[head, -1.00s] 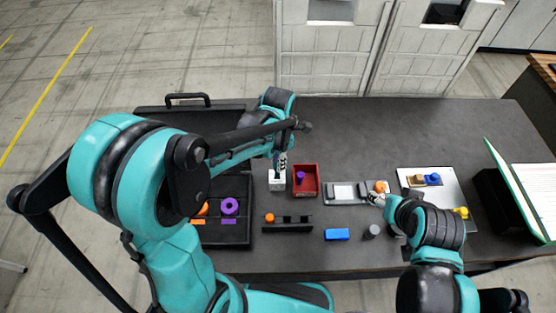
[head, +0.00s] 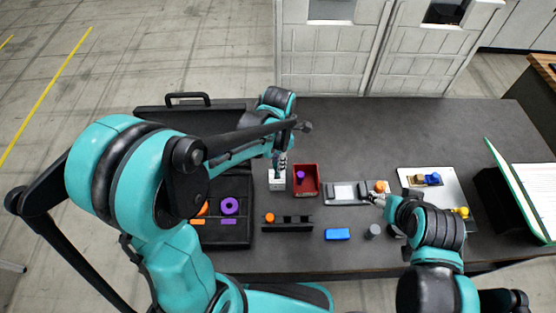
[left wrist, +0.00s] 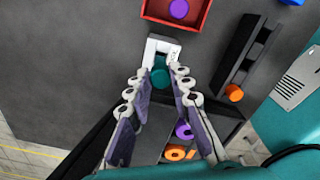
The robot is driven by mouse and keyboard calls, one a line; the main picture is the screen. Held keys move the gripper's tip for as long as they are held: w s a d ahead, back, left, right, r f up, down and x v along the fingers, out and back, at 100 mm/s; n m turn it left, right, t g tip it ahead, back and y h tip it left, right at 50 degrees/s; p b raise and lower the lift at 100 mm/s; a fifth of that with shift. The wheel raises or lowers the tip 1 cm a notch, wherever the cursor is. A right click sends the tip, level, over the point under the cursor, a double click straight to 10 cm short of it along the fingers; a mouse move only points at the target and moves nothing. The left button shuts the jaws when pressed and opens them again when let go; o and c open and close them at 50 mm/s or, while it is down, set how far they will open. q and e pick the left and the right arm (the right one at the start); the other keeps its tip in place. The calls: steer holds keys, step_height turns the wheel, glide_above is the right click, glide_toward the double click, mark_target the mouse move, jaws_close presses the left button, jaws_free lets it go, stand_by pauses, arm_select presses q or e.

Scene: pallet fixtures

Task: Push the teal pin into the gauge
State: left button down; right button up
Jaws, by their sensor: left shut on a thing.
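The gauge (head: 277,182) is a small white block on the dark table, and it also shows at the top of the left wrist view (left wrist: 153,46). The teal pin (left wrist: 160,77) is between the fingertips of my left gripper (left wrist: 160,84), at the gauge's near side. My left gripper (head: 281,168) is shut on the pin, right over the gauge. How deep the pin sits is hidden. My right gripper (head: 377,200) is beside an orange piece (head: 380,187) on a grey fixture; its jaws are too small to read.
A red bin (head: 306,193) with a purple piece stands just right of the gauge. A black rack (head: 288,229) with an orange piece lies in front. A black case (head: 223,242) with orange and purple pieces is at left. A blue block (head: 338,234) lies nearer the front edge.

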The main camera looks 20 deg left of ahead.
arm_select(q)
steer(key=shift+f+b, duration=1)
steer(key=shift+f, duration=0.2)
steer(key=c, duration=0.9)
jaws_free()
steer(key=shift+r, duration=0.1)
step_height(320, 180, up, 9)
steer(key=p, duration=0.7)
